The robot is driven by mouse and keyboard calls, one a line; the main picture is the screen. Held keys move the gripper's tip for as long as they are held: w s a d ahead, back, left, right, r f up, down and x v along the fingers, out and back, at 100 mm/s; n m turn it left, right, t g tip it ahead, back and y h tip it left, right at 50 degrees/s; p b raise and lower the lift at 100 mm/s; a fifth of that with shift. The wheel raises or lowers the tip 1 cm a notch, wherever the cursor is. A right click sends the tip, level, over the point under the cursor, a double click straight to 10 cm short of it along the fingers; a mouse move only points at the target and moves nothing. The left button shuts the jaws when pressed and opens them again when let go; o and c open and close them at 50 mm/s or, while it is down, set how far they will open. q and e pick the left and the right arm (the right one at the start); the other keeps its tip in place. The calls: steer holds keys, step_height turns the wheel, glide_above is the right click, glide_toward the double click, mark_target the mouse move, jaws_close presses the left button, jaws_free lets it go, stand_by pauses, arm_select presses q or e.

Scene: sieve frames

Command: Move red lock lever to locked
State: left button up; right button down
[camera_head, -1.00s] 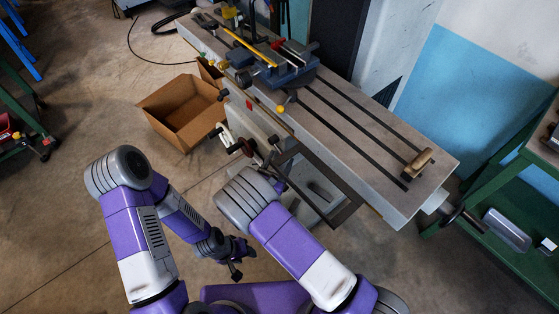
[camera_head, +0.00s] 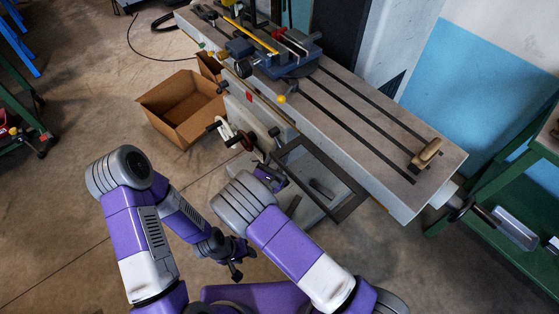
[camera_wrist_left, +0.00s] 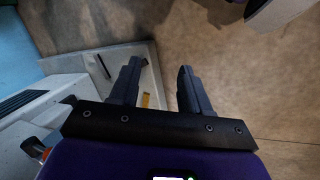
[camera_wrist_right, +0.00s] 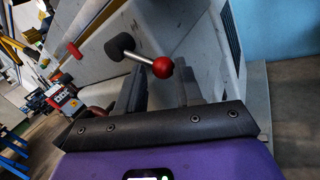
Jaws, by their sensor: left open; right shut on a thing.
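The red lock lever (camera_wrist_right: 163,67) shows in the right wrist view as a steel rod with a red ball, running from a dark hub on the grey machine. My right gripper (camera_wrist_right: 160,78) is shut on the lever, with the red ball between its fingertips. In the head view my right wrist shows only partly beside the machine, and its fingers are hard to make out. My left gripper (camera_head: 244,262) is low over the floor, away from the machine. In the left wrist view (camera_wrist_left: 157,65) its fingers are apart with nothing between them.
A slotted machine table (camera_head: 340,117) carries a blue vise (camera_head: 285,65) and a small wooden-handled brush (camera_head: 427,153). A handwheel (camera_head: 233,135) sticks out at the front. An open cardboard box (camera_head: 180,108) stands on the floor at left. A green bench (camera_head: 500,180) stands at right.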

arm_select(q)
step_height(320, 180, down, 2)
steer(key=shift+f+b, duration=0.1)
steer(key=shift+b, duration=0.55)
